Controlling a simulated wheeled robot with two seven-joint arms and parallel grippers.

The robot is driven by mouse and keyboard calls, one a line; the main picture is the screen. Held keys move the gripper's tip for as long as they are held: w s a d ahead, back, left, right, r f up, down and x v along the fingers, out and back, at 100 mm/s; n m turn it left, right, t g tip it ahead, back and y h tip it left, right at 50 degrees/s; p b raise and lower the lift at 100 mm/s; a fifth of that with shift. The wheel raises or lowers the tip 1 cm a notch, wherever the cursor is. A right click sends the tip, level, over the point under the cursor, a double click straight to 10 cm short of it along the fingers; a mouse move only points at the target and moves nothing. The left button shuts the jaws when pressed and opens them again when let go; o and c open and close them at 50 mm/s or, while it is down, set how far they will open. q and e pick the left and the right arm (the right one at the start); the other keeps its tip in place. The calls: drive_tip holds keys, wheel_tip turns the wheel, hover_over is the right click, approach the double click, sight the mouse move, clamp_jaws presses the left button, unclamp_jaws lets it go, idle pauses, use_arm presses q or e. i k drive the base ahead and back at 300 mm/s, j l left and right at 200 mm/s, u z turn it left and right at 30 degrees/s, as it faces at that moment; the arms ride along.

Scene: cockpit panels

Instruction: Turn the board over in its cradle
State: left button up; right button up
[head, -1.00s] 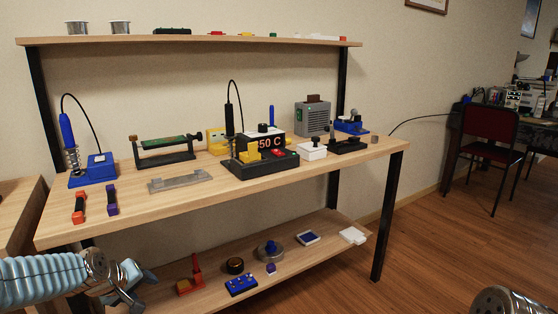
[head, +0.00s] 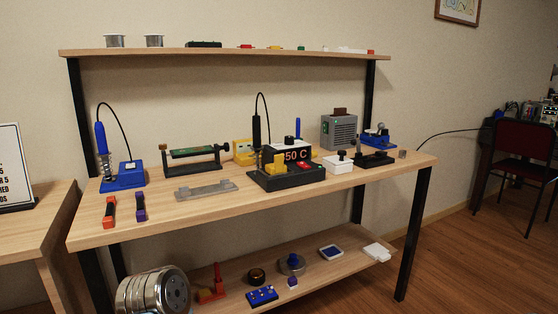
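The green board (head: 192,152) sits level in its black cradle (head: 190,170) on the workbench, at the back left of the tabletop. The cradle has an upright at each end and a dark knob at its right end. Neither gripper shows in the head view. A round metal part of my own arm (head: 153,294) shows at the bottom left, in front of the lower shelf.
A blue soldering iron stand (head: 122,176) is left of the cradle. A grey metal bar (head: 206,190) lies in front of it. Orange (head: 110,211) and purple (head: 140,207) tools lie at the front left. A black soldering station (head: 286,176) stands to the right.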

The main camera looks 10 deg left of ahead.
sight(194, 151)
drive_tip(key=i+l+u, duration=0.1)
drive_tip(key=u, duration=1)
drive_tip(key=l+u, duration=0.35)
drive_tip(key=l, duration=0.25)
drive_tip(key=l+u, duration=0.4)
drive_tip(key=l, duration=0.2)
drive_tip(key=l+u, duration=0.35)
drive_tip(key=l, duration=0.3)
drive_tip(key=k+l, duration=0.1)
drive_tip(key=l, duration=0.4)
drive_tip(key=k+l, duration=0.1)
drive_tip(key=l, duration=0.35)
drive_tip(key=k+l+u, duration=0.1)
drive_tip(key=l, duration=0.4)
drive_tip(key=k+l, duration=0.1)
drive_tip(key=l, duration=0.4)
